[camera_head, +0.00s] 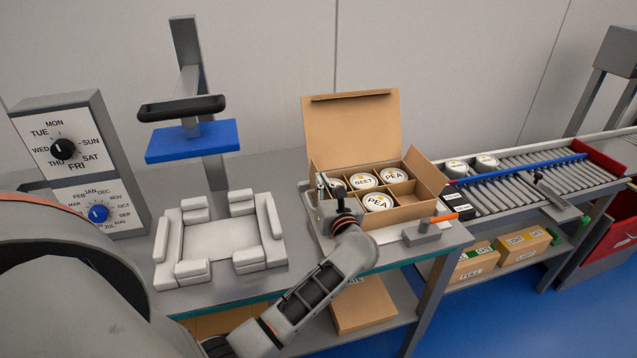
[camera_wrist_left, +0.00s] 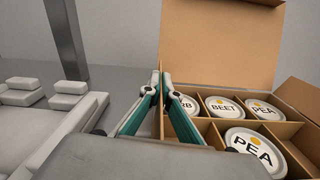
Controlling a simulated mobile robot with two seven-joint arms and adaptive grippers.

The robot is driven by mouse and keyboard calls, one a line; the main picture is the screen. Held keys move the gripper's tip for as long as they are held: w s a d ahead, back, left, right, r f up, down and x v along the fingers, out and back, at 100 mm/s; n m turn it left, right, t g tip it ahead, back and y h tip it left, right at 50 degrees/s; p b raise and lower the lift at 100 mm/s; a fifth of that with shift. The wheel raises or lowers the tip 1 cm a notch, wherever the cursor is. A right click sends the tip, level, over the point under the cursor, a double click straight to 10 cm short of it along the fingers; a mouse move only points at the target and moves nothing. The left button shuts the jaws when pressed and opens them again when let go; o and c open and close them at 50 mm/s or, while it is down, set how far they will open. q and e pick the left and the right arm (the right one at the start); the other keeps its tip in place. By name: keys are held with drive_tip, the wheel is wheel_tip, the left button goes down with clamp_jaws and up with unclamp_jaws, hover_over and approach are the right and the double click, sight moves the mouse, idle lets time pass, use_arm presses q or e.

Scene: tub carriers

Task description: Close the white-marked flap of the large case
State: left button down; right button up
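The large case is an open cardboard carton (camera_head: 395,217) on the workbench. A tall flap (camera_head: 352,128) stands up at its back; it also fills the upper part of the left wrist view (camera_wrist_left: 220,40). Another flap (camera_head: 428,177) leans outward on the right. I make out no white mark on either flap. Round white tubs marked BEET and PEA sit in compartments. My left gripper (camera_head: 326,188) is at the carton's left side, partly covering it. In the left wrist view its fingertips (camera_wrist_left: 162,76) are together beside the left wall, with nothing seen held. My right gripper is out of view.
A white padded fixture (camera_head: 222,238) lies left of the carton, before a post with a blue plate (camera_head: 192,141). A dial panel (camera_head: 75,150) stands far left. An orange-handled clamp (camera_head: 424,233) sits front right of the carton. A roller conveyor (camera_head: 530,172) runs off right.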

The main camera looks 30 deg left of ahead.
use_arm(q)
drive_tip(key=shift+w+d+m, duration=0.15)
drive_tip(key=shift+w+m, duration=0.05)
drive_tip(key=shift+m, duration=0.4)
drive_tip(key=shift+f, duration=0.1)
drive_tip(key=c, duration=2.3)
unclamp_jaws()
drive_tip(key=shift+c, duration=0.2)
drive_tip(key=v, duration=1.2)
drive_tip(key=shift+d, duration=0.1)
